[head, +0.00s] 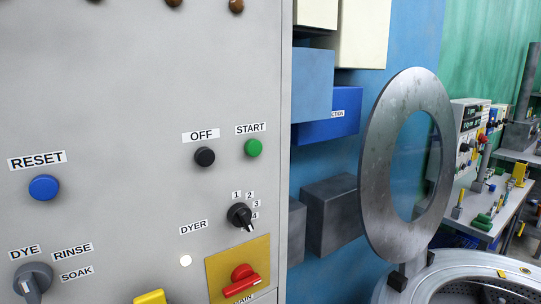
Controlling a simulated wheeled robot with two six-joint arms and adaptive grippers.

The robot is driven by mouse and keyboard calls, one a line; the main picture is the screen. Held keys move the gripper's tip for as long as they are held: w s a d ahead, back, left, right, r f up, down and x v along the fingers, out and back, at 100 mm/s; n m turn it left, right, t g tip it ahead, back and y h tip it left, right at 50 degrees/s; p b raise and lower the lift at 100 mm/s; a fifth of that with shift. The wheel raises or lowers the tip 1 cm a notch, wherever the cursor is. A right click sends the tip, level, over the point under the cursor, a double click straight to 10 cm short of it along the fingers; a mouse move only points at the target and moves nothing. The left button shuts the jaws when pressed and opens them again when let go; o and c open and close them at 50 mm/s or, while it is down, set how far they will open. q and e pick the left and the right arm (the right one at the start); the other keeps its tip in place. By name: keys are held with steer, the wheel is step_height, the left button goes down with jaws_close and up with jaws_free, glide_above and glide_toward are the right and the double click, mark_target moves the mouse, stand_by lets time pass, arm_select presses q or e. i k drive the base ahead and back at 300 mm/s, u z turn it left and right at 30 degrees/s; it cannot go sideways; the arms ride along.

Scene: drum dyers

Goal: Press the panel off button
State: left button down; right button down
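The off button (205,156) is a small black round button on the grey control panel (120,110), under a white label (201,135) reading OFF. It is left of the green start button (253,148) and above the black dyer selector knob (240,215). Nothing touches or covers it. Neither of my grippers shows in the head view.
The panel also bears a blue reset button (44,188), a grey dye/rinse/soak knob (33,281) and a red switch (244,279) on a yellow plate. Right of the panel stand an open round metal door (379,170) and a drum. A cluttered bench (490,205) is farther back.

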mark_target(204, 157)
steer(key=z, duration=0.35)
steer(key=k, duration=0.75)
steer(key=u, duration=1.7)
